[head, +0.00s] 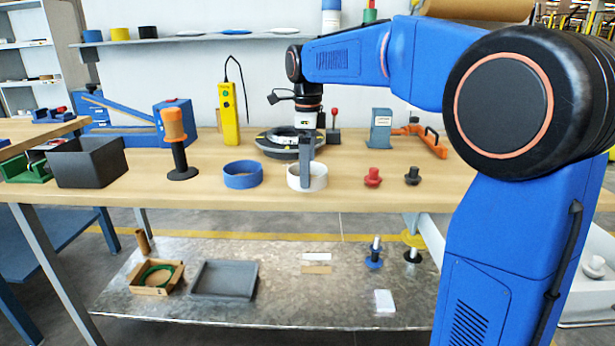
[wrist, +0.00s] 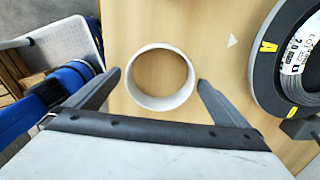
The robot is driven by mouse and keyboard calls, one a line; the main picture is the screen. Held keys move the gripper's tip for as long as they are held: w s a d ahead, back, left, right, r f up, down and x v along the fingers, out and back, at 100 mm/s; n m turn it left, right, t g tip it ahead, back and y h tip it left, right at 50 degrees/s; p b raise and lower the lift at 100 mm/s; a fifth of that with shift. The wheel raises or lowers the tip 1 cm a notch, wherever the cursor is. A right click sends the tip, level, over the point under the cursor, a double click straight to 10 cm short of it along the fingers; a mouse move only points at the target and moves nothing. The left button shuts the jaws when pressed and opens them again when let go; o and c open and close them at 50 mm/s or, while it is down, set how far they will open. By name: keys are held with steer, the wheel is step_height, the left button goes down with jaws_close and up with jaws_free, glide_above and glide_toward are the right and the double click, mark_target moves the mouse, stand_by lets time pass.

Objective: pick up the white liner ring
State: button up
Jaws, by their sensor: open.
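The white liner ring (head: 318,178) stands on its edge-round base on the wooden workbench near its front edge, right of a blue ring. In the wrist view the white liner ring (wrist: 187,77) shows from above as an open circle with bare wood inside. My gripper (head: 306,160) hangs over the ring in the head view, one finger covering part of it.
A blue ring (head: 243,175) stands to the left. A round dark turntable (head: 275,145) with a coil sits behind; its yellow-marked rim shows in the wrist view (wrist: 262,75). A red knob (head: 373,178) and a black knob (head: 412,176) stand to the right.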

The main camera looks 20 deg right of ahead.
steer(key=shift+f, duration=0.85)
steer(key=c, duration=1.1)
steer(key=shift+r, duration=0.1)
